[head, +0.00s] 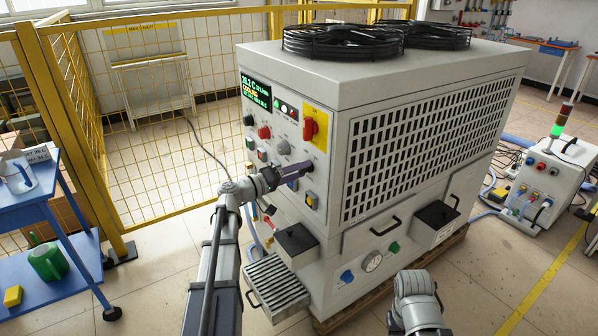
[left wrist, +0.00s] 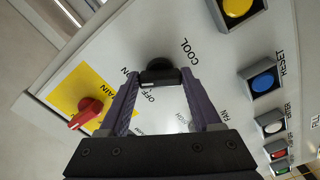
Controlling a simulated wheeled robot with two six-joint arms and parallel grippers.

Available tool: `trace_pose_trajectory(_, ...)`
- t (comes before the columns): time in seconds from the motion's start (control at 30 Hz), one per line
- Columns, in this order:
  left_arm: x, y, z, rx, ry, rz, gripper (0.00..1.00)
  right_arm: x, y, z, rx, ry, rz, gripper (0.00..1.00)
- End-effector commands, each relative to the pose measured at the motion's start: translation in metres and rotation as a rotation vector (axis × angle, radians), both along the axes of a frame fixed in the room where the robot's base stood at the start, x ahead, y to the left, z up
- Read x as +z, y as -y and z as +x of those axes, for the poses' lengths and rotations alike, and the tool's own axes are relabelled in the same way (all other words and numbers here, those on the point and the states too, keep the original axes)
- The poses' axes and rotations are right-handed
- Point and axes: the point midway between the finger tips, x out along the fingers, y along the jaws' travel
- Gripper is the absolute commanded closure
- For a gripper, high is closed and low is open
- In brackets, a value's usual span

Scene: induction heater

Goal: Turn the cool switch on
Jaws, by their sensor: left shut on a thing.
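The cool switch is a black rotary knob (left wrist: 160,73) on the white control panel, with COOL, OFF and ON printed around it in the left wrist view. My left gripper (left wrist: 160,82) has one purple finger on each side of the knob and is shut on it. The fingers cover part of the labels, and I cannot tell exactly where the knob points. In the head view my left gripper (head: 297,171) reaches the panel below the red main switch (head: 310,129), and it hides the knob there. Only a part of my right arm shows at the bottom.
The red main switch on its yellow plate (left wrist: 71,82) is near the left finger. Blue (left wrist: 263,82) and yellow buttons lie to the right. The cooler's lit display (head: 256,93) is above the panel. A yellow mesh fence (head: 150,120) and a blue cart (head: 50,215) stand at left.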

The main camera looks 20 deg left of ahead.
Motion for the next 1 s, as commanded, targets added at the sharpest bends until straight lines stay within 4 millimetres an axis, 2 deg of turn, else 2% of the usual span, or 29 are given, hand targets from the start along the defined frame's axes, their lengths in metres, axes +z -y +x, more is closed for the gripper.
trace_pose_trajectory(0.03, -0.0002, -0.0001, 0.0, 0.0, -0.001, 0.0, 0.68, 0.0, 0.0, 0.0, 0.0, 0.0, 0.0, 1.0)
trace_pose_trajectory(0.23, -0.0003, -0.0002, -0.0001, 0.0, -0.001, 0.0, 0.91, 0.0, 0.0, 0.0, 0.0, 0.0, 0.0, 1.0)
trace_pose_trajectory(0.37, -0.0002, -0.0002, -0.0001, 0.0, -0.014, -0.019, 0.91, 0.0, 0.0, 0.0, 0.0, 0.0, 0.0, 1.0)
trace_pose_trajectory(0.7, 0.0004, 0.0, -0.0002, 0.0, -0.176, -0.26, 0.91, 0.0006, 0.0, 0.0, 0.0, 0.0, 0.0, 1.0)
trace_pose_trajectory(1.0, 0.0003, -0.0001, -0.0003, 0.0, -0.2, -0.296, 0.91, 0.0006, -0.0001, 0.0, 0.0, 0.0, 0.0, 1.0)
